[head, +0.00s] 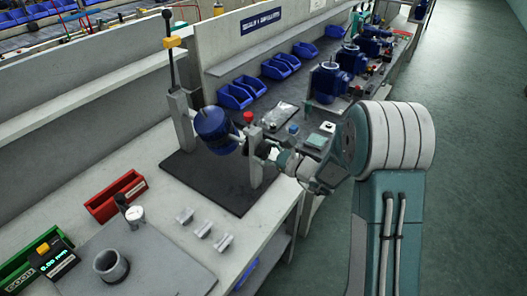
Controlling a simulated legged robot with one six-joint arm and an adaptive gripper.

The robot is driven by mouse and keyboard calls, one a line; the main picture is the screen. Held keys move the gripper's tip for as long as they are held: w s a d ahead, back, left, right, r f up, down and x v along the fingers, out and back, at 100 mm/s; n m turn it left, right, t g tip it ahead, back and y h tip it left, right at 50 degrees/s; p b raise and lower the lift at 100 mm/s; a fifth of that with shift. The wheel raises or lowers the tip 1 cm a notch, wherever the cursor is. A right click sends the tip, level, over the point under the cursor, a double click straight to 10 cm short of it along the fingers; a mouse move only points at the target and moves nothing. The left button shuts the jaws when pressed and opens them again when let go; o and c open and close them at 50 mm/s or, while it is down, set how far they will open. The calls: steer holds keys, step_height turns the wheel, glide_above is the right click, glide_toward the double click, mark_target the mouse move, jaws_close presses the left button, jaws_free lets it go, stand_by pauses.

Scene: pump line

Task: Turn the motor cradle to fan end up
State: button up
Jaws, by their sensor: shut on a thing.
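The motor cradle stands on a dark mat (205,178), with a grey left post (182,122) and a grey right post (256,168). A blue motor (214,127) hangs between the posts and looks tilted; which end is the fan end is too small to tell. A red knob (249,117) tops the right post. My gripper (272,153) is at the outer right side of that post, shut on what looks like the cradle's handle. The fingertips and the grip are small and partly hidden.
A red bin (116,196), several small grey blocks (203,229) and a dial gauge (134,214) are in front. Blue bins (234,96) and more motors (328,80) stand farther back. The floor at right is clear.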

steer(key=shift+n, duration=0.5)
steer(key=o, duration=1.2)
steer(key=shift+c, duration=0.2)
steer(key=v, duration=1.1)
steer(key=shift+s+d, duration=0.3)
